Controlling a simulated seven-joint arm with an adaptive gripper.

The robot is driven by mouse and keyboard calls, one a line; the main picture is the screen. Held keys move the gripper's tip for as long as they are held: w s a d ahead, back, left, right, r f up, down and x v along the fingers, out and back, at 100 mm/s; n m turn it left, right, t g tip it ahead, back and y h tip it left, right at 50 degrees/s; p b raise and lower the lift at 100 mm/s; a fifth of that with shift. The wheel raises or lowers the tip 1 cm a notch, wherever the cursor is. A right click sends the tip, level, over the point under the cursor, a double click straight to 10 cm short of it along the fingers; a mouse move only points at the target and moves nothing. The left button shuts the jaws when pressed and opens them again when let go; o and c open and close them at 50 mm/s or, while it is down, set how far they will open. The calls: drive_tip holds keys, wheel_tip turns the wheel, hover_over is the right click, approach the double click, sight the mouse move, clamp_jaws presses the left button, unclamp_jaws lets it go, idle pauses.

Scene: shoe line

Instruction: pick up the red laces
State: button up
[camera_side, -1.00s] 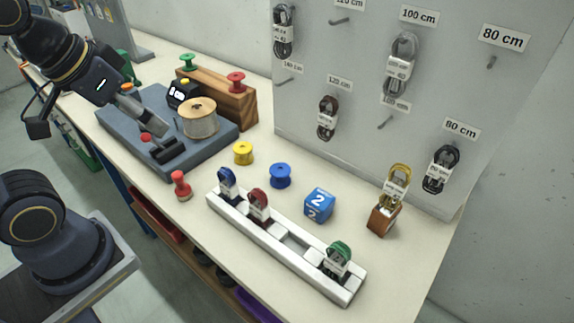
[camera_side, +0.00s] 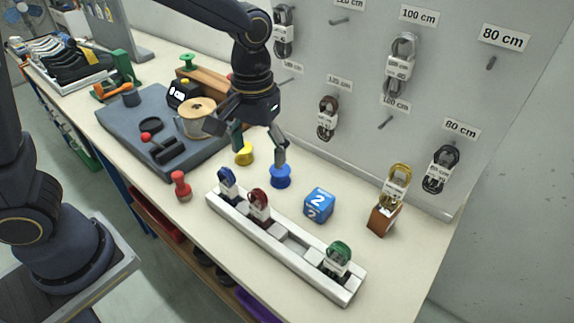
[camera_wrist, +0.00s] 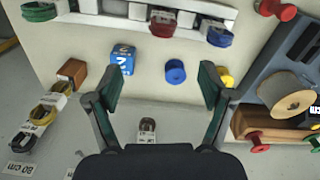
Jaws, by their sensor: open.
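The red laces (camera_side: 258,207) stand upright in the white slotted tray (camera_side: 315,283), between the blue laces (camera_side: 227,184) and an empty slot. They also show at the top of the wrist view (camera_wrist: 163,22). My gripper (camera_side: 261,154) is open and empty, pointing down above the table near the yellow and blue spools, behind the tray. In the wrist view its fingers (camera_wrist: 162,84) are spread apart, and the red laces lie beyond the fingertips. The green laces (camera_side: 338,257) sit at the tray's near end.
A blue spool (camera_side: 280,177), a yellow spool (camera_side: 244,153) and a blue number cube (camera_side: 319,204) stand behind the tray. A red stamp-like piece (camera_side: 181,186) is left.

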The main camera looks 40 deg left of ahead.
sight(260, 202)
wheel_tip(260, 202, down, 10)
drive_tip(key=shift+f, duration=0.25)
drive_tip(key=f, duration=0.5)
drive_tip(key=shift+s+a+f, duration=0.15)
drive_tip(key=shift+s+a, duration=0.05)
drive_tip(key=shift+s, duration=0.1)
drive_tip(key=c, duration=1.1)
